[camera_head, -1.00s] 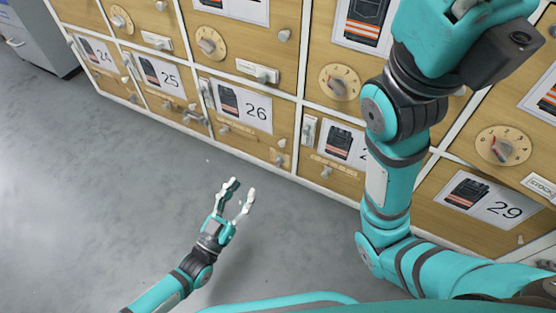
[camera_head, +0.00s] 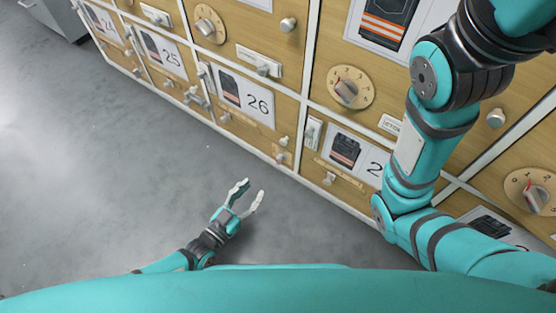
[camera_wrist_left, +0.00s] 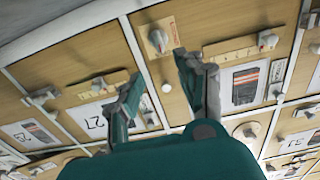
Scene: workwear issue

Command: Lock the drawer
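Wooden drawers fill a cabinet front in the head view, among them drawer 26 (camera_head: 242,98) and drawer 25 (camera_head: 163,53); which drawer is meant cannot be told. A dial with a grey pointer (camera_head: 347,89) sits above. My left gripper (camera_head: 250,191) is open and empty, apart from the drawers, over the floor. In the left wrist view its spread fingers (camera_wrist_left: 157,76) point toward drawer fronts, with a label reading 27 (camera_wrist_left: 96,121). My right arm enters from the right; its gripper is out of frame.
The grey floor (camera_head: 110,165) is clear left of my left gripper. A grey cabinet (camera_head: 58,16) stands at the top left. My right arm covers part of the drawers.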

